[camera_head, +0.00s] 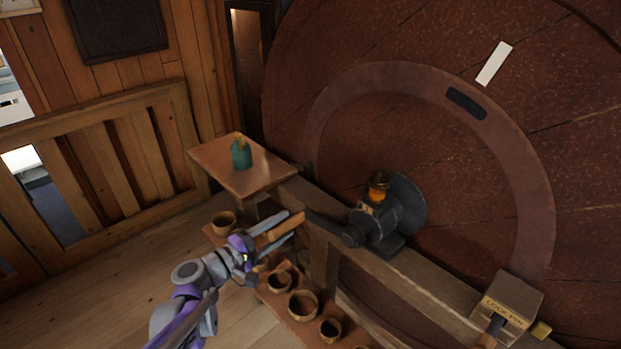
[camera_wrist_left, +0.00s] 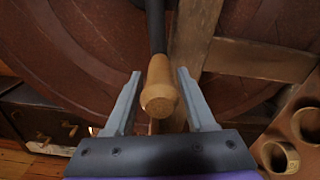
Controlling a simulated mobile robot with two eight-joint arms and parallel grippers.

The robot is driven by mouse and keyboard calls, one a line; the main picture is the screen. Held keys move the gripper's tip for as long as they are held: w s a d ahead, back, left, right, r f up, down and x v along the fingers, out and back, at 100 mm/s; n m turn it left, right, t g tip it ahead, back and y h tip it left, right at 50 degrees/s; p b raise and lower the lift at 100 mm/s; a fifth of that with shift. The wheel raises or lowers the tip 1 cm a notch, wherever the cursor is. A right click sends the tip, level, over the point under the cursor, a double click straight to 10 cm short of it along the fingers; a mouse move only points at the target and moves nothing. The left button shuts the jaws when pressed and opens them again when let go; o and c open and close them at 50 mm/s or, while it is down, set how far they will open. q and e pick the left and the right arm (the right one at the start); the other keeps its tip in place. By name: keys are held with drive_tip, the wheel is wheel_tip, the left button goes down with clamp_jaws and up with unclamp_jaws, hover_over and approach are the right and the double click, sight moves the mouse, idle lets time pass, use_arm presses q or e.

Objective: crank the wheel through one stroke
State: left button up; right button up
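The big brown wheel (camera_head: 450,160) fills the right of the head view. A dark hub (camera_head: 378,225) stands before it, with a dark crank arm (camera_head: 328,228) reaching left to a wooden handle (camera_head: 278,232). In the left wrist view the handle (camera_wrist_left: 160,90) points towards the camera on a dark rod. My left gripper (camera_head: 284,230) is at the handle. Its fingers (camera_wrist_left: 160,75) are open, one on each side of the handle, with a visible gap at both sides. My right gripper is not in view.
A wooden stand (camera_head: 222,170) holds a teal spool (camera_head: 241,154). A shelf below holds several round wooden cups (camera_head: 303,305). A box labelled LOCK PIN (camera_head: 508,297) sits at the right end of the beam (camera_head: 430,290). A slatted wooden railing (camera_head: 100,165) is at left.

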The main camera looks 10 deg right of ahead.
use_arm(q)
wheel_tip(320, 180, up, 4)
drive_tip(key=m+p, duration=0.2)
drive_tip(key=shift+w+m+p, duration=0.15)
drive_tip(key=shift+m+p, duration=0.15)
drive_tip(key=shift+m, duration=0.1)
drive_tip(key=s+d+r+m+p, duration=0.3)
drive_tip(key=s+r+m, duration=0.1)
drive_tip(key=r+m, duration=0.2)
drive_tip(key=s+d+r+m+p, duration=0.3)
drive_tip(key=s+r+m+p, duration=0.1)
drive_tip(key=r+m, duration=0.3)
drive_tip(key=shift+s+d+r+m, duration=0.25)
drive_tip(key=shift+s+m, duration=0.15)
drive_tip(key=shift+m, duration=0.3)
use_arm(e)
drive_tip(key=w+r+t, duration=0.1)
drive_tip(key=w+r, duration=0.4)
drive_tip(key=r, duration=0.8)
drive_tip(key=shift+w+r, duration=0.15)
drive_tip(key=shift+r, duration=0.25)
use_arm(q)
drive_tip(key=shift+a, duration=0.1)
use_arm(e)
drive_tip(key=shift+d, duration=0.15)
use_arm(q)
drive_tip(key=shift+a, duration=0.1)
